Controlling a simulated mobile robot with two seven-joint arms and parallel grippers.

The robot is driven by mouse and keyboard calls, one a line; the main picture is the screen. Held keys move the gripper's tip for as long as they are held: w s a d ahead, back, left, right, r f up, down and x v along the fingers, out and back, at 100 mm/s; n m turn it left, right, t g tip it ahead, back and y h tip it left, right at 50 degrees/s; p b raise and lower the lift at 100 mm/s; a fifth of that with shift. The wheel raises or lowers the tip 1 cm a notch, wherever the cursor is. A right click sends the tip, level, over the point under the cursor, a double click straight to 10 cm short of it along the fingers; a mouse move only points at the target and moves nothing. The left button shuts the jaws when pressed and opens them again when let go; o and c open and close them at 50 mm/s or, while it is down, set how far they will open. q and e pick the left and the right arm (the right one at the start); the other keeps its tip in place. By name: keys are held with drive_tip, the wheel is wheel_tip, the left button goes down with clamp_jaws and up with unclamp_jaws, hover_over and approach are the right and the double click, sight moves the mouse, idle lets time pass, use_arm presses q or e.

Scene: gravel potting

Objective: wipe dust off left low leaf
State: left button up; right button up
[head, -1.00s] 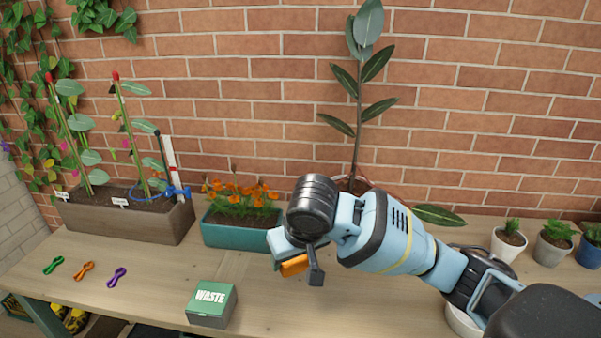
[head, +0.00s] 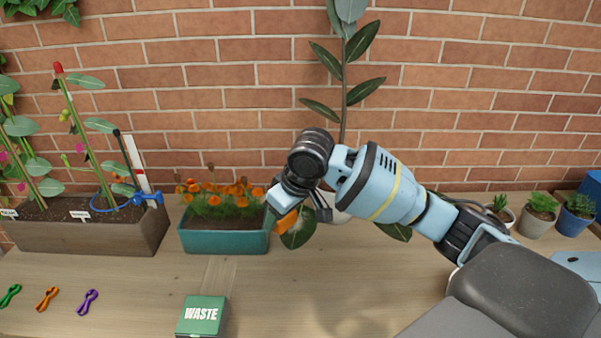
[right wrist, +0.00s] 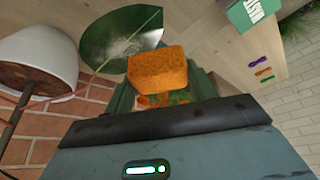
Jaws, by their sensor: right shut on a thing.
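The left low leaf (head: 299,234) of the tall plant (head: 343,75) hangs beside the white pot, partly hidden by my right gripper (head: 302,208). In the right wrist view the leaf (right wrist: 118,35) is dark green with a pale dusty patch. My right gripper is shut on an orange sponge (head: 286,223). In the right wrist view the sponge (right wrist: 156,70) overlaps the leaf's lower edge; I cannot tell whether they touch. The white pot (right wrist: 38,55) stands beside the leaf there. My left gripper is not in view.
A teal planter of orange flowers (head: 224,242) stands left of the gripper. Another low leaf (head: 395,232) lies under my arm. A green WASTE box (head: 201,315) stands in front. Small potted plants (head: 540,215) are at the right; the brick wall is behind.

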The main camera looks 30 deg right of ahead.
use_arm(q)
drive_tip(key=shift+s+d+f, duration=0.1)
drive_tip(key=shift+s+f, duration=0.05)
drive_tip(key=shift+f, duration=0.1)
use_arm(e)
drive_tip(key=w+d+r+n+g+y, duration=0.1)
drive_tip(key=w+d+r+n, duration=0.2)
drive_tip(key=d, duration=0.6)
drive_tip(key=w+n, duration=0.2)
drive_tip(key=w, duration=0.1)
drive_tip(key=shift+w+r+n+y, duration=0.25)
drive_tip(key=shift+r+n+y, duration=0.15)
drive_tip(key=shift+f, duration=0.1)
